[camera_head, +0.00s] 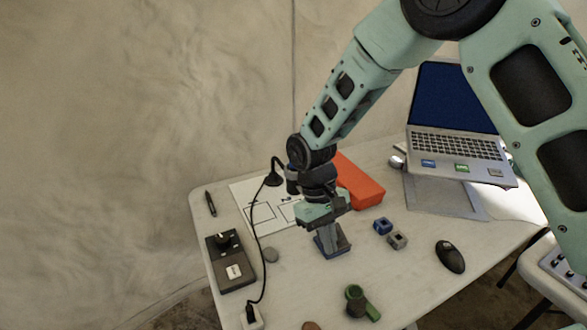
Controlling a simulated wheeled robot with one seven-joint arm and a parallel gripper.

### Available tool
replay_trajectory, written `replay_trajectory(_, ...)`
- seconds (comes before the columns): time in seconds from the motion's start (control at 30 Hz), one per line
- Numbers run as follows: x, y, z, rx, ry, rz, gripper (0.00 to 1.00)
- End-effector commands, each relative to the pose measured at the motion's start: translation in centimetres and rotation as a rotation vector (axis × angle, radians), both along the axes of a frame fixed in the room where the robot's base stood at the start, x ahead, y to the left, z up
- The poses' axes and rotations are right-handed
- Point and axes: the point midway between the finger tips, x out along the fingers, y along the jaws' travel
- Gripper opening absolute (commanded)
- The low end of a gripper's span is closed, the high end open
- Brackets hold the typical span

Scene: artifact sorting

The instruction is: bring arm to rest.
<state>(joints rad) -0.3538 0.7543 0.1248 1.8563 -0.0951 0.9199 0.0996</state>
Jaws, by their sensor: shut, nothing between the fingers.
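My gripper (331,240) points down over the middle of the white table (300,290). Its fingers are shut with nothing between them. The fingertips are close to the table top; I cannot tell whether they touch it. My teal arm reaches in from the upper right and bends down to the gripper. The arm and gripper hide part of the table and of the white sheet (262,208) behind them.
An orange box (361,184) stands right behind the gripper. Blue (383,226) and grey (397,240) blocks and a black mouse (450,256) lie right. A laptop (456,147) stands back right.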

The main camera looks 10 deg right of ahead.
Motion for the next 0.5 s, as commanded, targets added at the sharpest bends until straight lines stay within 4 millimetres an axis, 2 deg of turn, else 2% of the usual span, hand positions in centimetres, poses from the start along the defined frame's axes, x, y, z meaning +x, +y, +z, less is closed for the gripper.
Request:
replay_trajectory(0.13,-0.8,0.5,1.5,0.023,-0.017,0.01,0.0)
replay_trajectory(0.23,-2.6,1.4,4.1,0.062,-0.047,0.032,0.0)
replay_trajectory(0.4,-7.6,2.5,9.2,0.144,-0.122,0.085,0.0)
replay_trajectory(0.5,-10.9,2.5,11.6,0.182,-0.171,0.12,0.0)
